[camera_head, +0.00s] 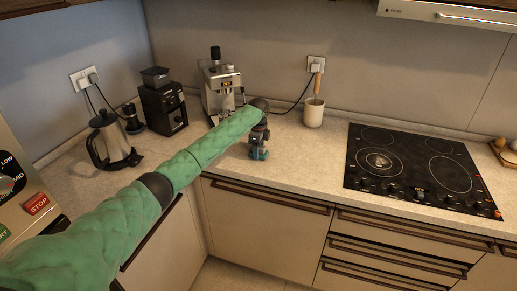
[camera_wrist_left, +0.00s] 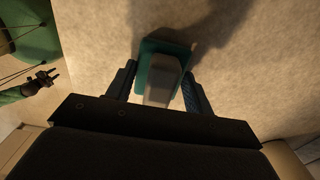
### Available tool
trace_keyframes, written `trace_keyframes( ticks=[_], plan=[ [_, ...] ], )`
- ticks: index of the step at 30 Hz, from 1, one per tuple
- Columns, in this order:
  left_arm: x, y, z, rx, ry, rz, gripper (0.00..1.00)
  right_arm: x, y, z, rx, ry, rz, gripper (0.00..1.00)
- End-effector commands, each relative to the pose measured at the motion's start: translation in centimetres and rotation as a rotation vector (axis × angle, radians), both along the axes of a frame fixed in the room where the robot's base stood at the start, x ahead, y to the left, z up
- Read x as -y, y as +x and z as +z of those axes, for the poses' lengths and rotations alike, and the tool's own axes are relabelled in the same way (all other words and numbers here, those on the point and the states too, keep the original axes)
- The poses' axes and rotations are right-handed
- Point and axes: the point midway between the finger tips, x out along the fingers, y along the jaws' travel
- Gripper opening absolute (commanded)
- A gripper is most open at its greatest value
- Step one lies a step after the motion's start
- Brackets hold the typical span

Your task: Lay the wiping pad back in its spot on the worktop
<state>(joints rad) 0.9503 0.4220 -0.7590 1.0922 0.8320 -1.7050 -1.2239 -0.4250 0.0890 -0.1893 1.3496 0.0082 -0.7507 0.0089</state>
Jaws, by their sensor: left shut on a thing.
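My left gripper (camera_head: 259,146) is over the worktop (camera_head: 310,160), near its front edge, and points down. It is shut on the wiping pad (camera_head: 259,155), which shows only as a small teal bit below the fingers. In the left wrist view the pad (camera_wrist_left: 153,62) has a teal base and a grey grip, with the fingers of the left gripper (camera_wrist_left: 158,92) on both sides of the grip. The pad is at or just above the worktop; I cannot tell if it touches. A small dark gripper, seemingly my right one (camera_wrist_left: 42,82), shows at the left edge there.
An espresso machine (camera_head: 219,88), grinder (camera_head: 163,105) and kettle (camera_head: 110,140) stand along the back and left. A utensil crock (camera_head: 313,113) stands behind the gripper to the right. A black cooktop (camera_head: 417,166) lies at right. Worktop between gripper and cooktop is clear.

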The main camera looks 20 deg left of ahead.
Motion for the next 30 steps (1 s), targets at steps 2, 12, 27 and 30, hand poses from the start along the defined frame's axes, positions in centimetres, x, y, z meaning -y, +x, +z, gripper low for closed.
trace_keyframes(
  ticks=[2,12,27,30],
  plan=[
    [0.0,0.0,0.0,0.0,0.0,0.0,0.31,0.0,0.0,0.0,0.0,0.0,0.0,0.36],
    [0.0,0.0,-0.3,0.0,0.0,0.0,0.74,0.0,0.0,0.0,0.0,0.0,0.0,0.36],
    [0.0,0.1,1.4,0.001,0.0,0.001,0.74,-0.5,0.5,0.9,-0.004,0.005,-0.002,0.36],
    [0.0,0.1,3.2,0.003,0.001,-0.001,0.74,-1.0,0.8,2.2,-0.011,0.011,-0.005,0.36]
  ],
)
